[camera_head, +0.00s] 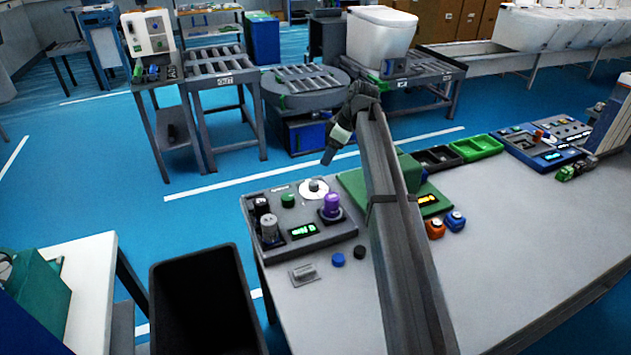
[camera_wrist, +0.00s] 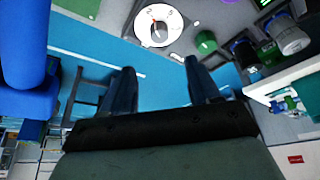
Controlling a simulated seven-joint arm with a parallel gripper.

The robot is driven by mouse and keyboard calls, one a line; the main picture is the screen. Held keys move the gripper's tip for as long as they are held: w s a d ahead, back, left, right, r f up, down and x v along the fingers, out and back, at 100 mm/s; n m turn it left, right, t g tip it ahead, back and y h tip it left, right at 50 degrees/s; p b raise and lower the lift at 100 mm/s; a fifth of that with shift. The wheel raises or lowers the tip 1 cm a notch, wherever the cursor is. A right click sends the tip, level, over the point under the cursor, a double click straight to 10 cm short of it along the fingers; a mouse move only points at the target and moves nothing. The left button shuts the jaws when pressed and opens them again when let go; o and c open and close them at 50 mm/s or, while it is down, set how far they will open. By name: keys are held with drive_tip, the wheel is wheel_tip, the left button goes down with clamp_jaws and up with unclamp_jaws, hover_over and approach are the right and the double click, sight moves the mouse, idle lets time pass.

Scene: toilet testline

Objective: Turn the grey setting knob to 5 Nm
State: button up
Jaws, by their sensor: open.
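The grey setting knob (camera_head: 314,185) sits on a round white dial (camera_head: 305,193) at the back of a dark grey panel (camera_head: 292,240). In the wrist view the knob (camera_wrist: 159,31) shows at the top centre on its white dial (camera_wrist: 145,20). A red mark shows near the dial's top; the numbers are too small to read surely. My gripper (camera_head: 327,157) hangs above and just behind the dial, apart from it. In the wrist view its two fingers (camera_wrist: 161,82) are spread and empty, with the knob beyond their tips.
The panel also carries a green button (camera_head: 288,200), a purple knob (camera_head: 331,204), black and grey cylinders (camera_head: 268,228) and a lit green display (camera_head: 303,230). A green box (camera_head: 355,185) stands to the right. A black bin (camera_head: 205,300) stands at left.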

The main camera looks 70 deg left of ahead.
sight(314, 183)
drive_tip(key=x, duration=1.3)
drive_tip(key=shift+w+a+f, duration=0.1)
drive_tip(key=shift+f, duration=0.1)
drive_tip(key=shift+c, duration=0.2)
drive_tip(key=c, duration=1)
drive_tip(key=m+t, duration=0.1)
drive_tip(key=m, duration=0.1)
drive_tip(key=shift+m+y, duration=0.4)
drive_tip(key=m, duration=0.1)
drive_tip(key=m+t, duration=0.1)
drive_tip(key=m, duration=0.1)
drive_tip(key=shift+s+m, duration=0.2)
drive_tip(key=shift+m, duration=0.1)
drive_tip(key=m+t, duration=0.2)
drive_tip(key=m, duration=0.3)
drive_tip(key=shift+s, duration=0.1)
drive_tip(key=shift+m+t, duration=0.3)
